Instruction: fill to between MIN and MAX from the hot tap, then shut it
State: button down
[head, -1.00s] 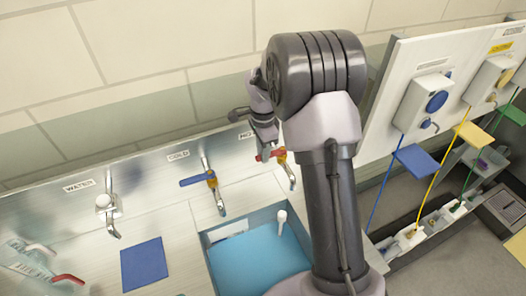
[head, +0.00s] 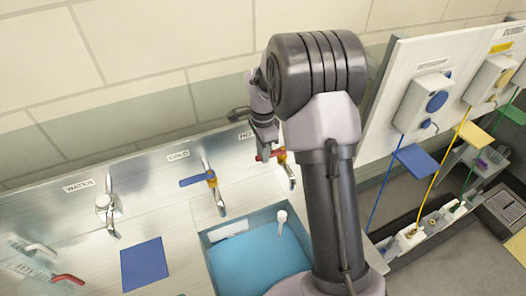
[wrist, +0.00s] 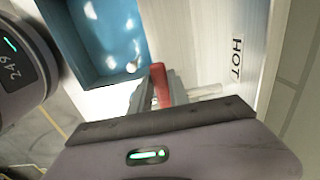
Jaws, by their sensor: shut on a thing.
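The hot tap (head: 289,172) has a red lever (head: 266,156) and stands below the HOT label (head: 246,134) at the back of the sink. My gripper (head: 264,146) is at this lever and shut on it; the fingertips are mostly hidden. In the wrist view the red lever (wrist: 160,84) sticks out just beyond my gripper, beside the HOT lettering (wrist: 236,59). The sink basin (head: 258,216) is blue inside, with a pale label (head: 228,230) on its wall. I cannot read MIN or MAX marks, tell the water level, or make out a stream.
The cold tap (head: 213,182) with a blue lever and the WATER tap (head: 109,207) stand to the left. A blue square (head: 144,263) lies on the counter. A white dispenser panel (head: 400,75) rises on the right.

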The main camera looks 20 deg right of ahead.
jog(key=shift+s+d+n+b, duration=0.1)
jog(key=shift+s+n+b, duration=0.35)
jog(key=shift+n, duration=0.35)
jog(key=shift+s+d+n, duration=0.1)
jog(key=shift+s+n, duration=0.5)
jog(key=shift+n, duration=0.4)
jog(key=c, duration=1.2)
grip_release()
jog(key=shift+c, duration=0.2)
notch_tip(320, 180, up, 18)
jog(key=p, duration=0.3)
jog(key=shift+f, duration=0.25)
